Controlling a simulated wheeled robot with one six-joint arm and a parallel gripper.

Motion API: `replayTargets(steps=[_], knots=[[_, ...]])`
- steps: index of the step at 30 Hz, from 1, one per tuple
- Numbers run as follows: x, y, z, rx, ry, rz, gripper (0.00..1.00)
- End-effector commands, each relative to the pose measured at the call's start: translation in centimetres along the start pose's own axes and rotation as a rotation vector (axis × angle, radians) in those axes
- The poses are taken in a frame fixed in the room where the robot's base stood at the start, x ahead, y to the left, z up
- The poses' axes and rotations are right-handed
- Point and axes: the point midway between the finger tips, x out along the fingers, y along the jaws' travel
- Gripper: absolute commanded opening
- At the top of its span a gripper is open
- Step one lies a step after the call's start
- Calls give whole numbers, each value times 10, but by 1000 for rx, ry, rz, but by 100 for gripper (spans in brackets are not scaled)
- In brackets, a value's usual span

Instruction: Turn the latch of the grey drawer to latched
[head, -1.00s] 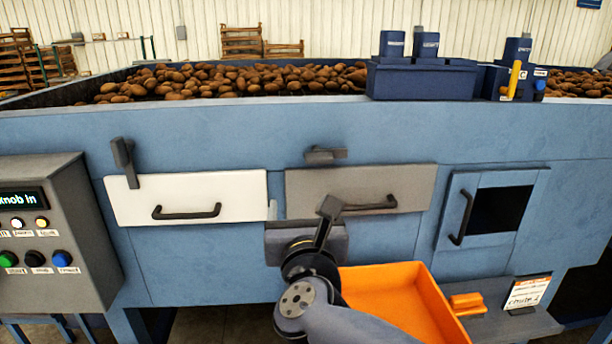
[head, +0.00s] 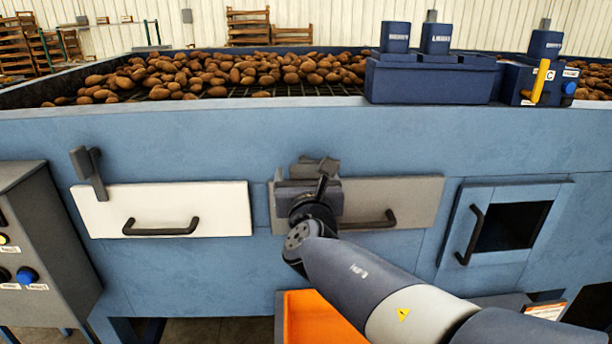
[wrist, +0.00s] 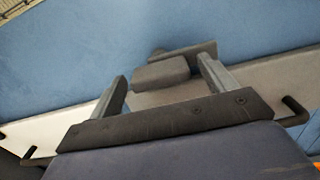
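The grey drawer (head: 415,195) is closed in the blue machine front, with a black bar handle (head: 372,221). Its dark grey latch (head: 322,166) is just above the drawer's top edge; in the head view my gripper partly hides it. In the wrist view the latch (wrist: 188,55) shows its lever lying along the drawer's top edge, not down across the front. My gripper (wrist: 162,82) is open, its two fingers on either side of the latch's block, with a gap visible. In the head view my gripper (head: 312,186) is in front of the drawer's upper left part.
A closed white drawer (head: 215,200) is on the left, its latch (head: 90,172) pointing down over its front. A grey control box (head: 40,250) stands at far left. An orange tray (head: 315,320) is below my arm. A small door (head: 460,225) is on the right.

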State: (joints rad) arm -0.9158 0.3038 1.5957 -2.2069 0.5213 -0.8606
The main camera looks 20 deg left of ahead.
Motion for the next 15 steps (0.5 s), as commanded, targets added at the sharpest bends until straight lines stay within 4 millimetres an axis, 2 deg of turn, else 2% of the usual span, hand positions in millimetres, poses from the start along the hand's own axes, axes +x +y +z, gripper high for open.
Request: replayTargets(steps=[2,15], knots=[[0,0,0,0,0,0,73],[0,0,0,0,0,0,37]])
